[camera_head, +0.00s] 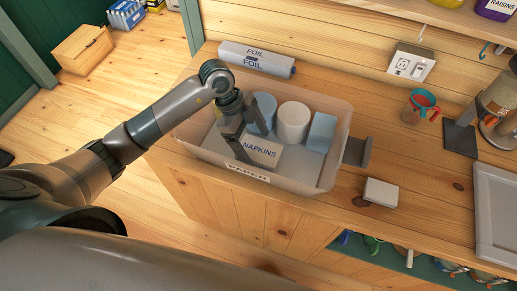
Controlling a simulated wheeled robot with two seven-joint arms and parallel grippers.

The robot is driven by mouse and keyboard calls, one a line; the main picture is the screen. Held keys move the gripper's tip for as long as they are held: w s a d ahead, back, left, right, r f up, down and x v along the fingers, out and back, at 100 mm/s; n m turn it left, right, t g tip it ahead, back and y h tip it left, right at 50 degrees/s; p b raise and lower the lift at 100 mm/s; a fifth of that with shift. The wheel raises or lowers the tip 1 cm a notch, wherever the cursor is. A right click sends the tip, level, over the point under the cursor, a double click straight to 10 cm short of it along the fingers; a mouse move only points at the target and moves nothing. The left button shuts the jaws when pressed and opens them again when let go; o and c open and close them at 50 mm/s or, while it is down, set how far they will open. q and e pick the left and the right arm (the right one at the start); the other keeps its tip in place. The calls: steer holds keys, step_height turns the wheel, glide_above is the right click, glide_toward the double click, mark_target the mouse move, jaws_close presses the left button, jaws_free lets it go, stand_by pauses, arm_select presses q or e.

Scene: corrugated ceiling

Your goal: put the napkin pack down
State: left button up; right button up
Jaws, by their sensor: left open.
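The napkin pack (265,153), a pale block with "NAPKINS" printed on it, sits inside a translucent bin (327,172) labelled "PAPER" on the wooden counter. My left gripper (252,146) reaches down into the bin from the left, with its dark fingers apart at the back left of the pack. The fingers hide part of the pack, and I cannot tell whether they touch it. My right gripper does not show.
The bin also holds a blue roll (263,111), a white roll (292,122) and a light blue box (321,131). A foil box (257,59) lies behind it. A dark bracket (358,151) and a small white box (380,193) stand to its right.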

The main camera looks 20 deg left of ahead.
arm_select(q)
steer(key=b+v, duration=0.2)
steer(key=v, duration=0.6)
steer(key=shift+r, duration=0.35)
steer(key=shift+a, duration=0.1)
stand_by(0.4)
stand_by(0.4)
